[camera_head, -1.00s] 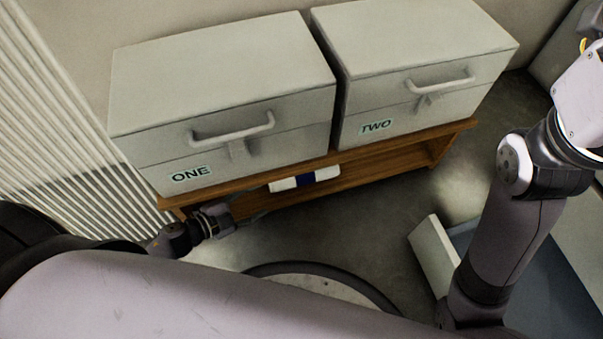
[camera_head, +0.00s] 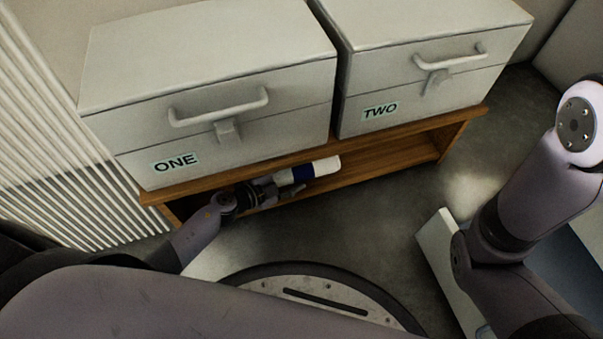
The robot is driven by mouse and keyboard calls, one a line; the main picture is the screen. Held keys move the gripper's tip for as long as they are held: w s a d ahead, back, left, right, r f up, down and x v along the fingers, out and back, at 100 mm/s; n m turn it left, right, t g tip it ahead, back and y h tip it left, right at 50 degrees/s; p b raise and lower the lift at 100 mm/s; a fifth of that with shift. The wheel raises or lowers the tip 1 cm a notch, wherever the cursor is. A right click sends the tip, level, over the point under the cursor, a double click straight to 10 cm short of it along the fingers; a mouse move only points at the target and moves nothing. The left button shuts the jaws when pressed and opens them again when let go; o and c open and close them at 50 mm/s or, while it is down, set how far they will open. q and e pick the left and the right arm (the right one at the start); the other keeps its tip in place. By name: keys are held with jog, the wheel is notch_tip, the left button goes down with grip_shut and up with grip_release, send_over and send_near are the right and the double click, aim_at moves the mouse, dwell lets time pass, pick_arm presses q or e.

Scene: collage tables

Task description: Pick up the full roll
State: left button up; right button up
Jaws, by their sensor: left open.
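A white roll with a dark blue band (camera_head: 325,167) lies on the lower shelf of the wooden bench, under the boxes. My left gripper (camera_head: 284,187) reaches in from the left at the shelf's front. Its open fingers are at the roll's left end, and one finger overlaps that end in the picture. I cannot tell whether they touch it. The roll's right end and blue band show clear. My right gripper is not in view; only my right arm shows at the right.
Two grey boxes with handles, labelled ONE (camera_head: 215,85) and TWO (camera_head: 420,60), stand on the wooden bench (camera_head: 450,118). A ribbed white panel (camera_head: 50,150) is at the left. An open white container (camera_head: 447,265) stands on the floor at the right, beside my right arm.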

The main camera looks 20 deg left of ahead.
pick_arm(q)
jog(key=shift+w+d+f, duration=0.2)
jog(key=shift+w+d, duration=0.15)
jog(key=shift+w, duration=0.15)
jog(key=shift+c, duration=0.5)
jog(key=c, duration=0.9)
jog(key=shift+r, duration=0.1)
